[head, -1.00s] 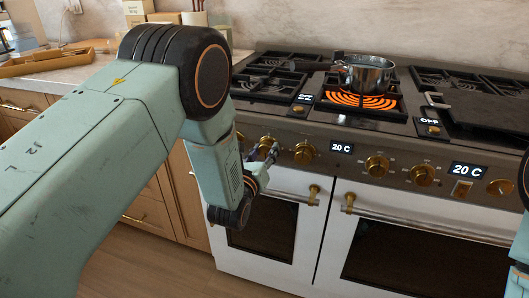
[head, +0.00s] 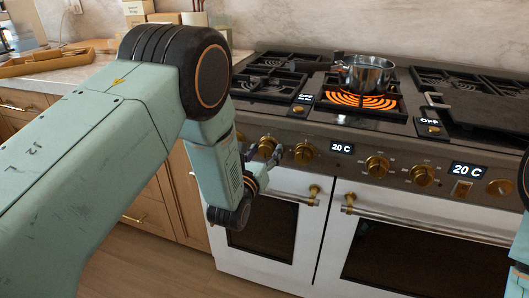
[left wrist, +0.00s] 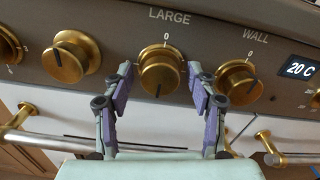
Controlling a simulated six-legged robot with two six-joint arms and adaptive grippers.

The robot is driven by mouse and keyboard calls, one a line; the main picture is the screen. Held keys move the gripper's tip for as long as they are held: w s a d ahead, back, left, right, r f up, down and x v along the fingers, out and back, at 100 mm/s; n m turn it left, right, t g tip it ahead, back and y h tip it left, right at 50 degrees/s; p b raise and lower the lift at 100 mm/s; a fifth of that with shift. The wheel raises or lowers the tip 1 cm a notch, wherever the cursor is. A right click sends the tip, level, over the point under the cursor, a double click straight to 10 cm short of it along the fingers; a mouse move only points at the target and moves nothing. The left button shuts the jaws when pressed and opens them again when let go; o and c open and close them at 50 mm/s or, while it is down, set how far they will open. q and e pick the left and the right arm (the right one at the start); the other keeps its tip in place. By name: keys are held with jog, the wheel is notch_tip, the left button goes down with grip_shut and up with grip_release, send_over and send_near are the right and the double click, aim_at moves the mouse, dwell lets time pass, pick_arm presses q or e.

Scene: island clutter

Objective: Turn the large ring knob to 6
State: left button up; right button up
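The large ring knob (left wrist: 160,72) is a round brass knob under the word LARGE in the left wrist view. A 0 is printed above it, and a dark line on its face points down. In the head view the knob (head: 267,146) sits on the oven's front panel. My left gripper (left wrist: 160,78) is open, with one purple-grey finger on each side of the knob and a small gap seeming to show at both sides. In the head view the left gripper (head: 263,158) is at the panel, partly overlapping the knob. My right gripper is out of view.
The WALL knob (left wrist: 239,82) is close to the right finger, and another brass knob (left wrist: 72,60) is to the left. Oven door handles (left wrist: 271,148) stick out below. A steel pot (head: 368,74) stands over a glowing orange burner (head: 350,99).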

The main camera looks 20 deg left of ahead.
dwell(0.3)
pick_arm(q)
jog(key=s, duration=1.2)
jog(key=shift+a, duration=0.2)
jog(key=s+a+f+n+g, duration=0.1)
jog(key=s+f+n+g, duration=0.35)
jog(key=f+n, duration=0.5)
jog(key=s+a+f+n+g, duration=0.1)
jog(key=s+f+n+g, duration=0.4)
jog(key=n, duration=0.8)
jog(key=s+f+n+g, duration=0.2)
jog(key=s+f+n, duration=0.1)
jog(key=s, duration=0.5)
jog(key=s+a+f+n+g, duration=0.1)
jog(key=s+f+n+g, duration=0.2)
jog(key=s, duration=0.6)
jog(key=s+f+n+g, duration=0.3)
jog(key=s+n, duration=0.3)
jog(key=s, duration=0.2)
jog(key=shift+s+a+y, duration=0.15)
jog(key=shift+s+y, duration=0.15)
jog(key=shift+s, duration=0.1)
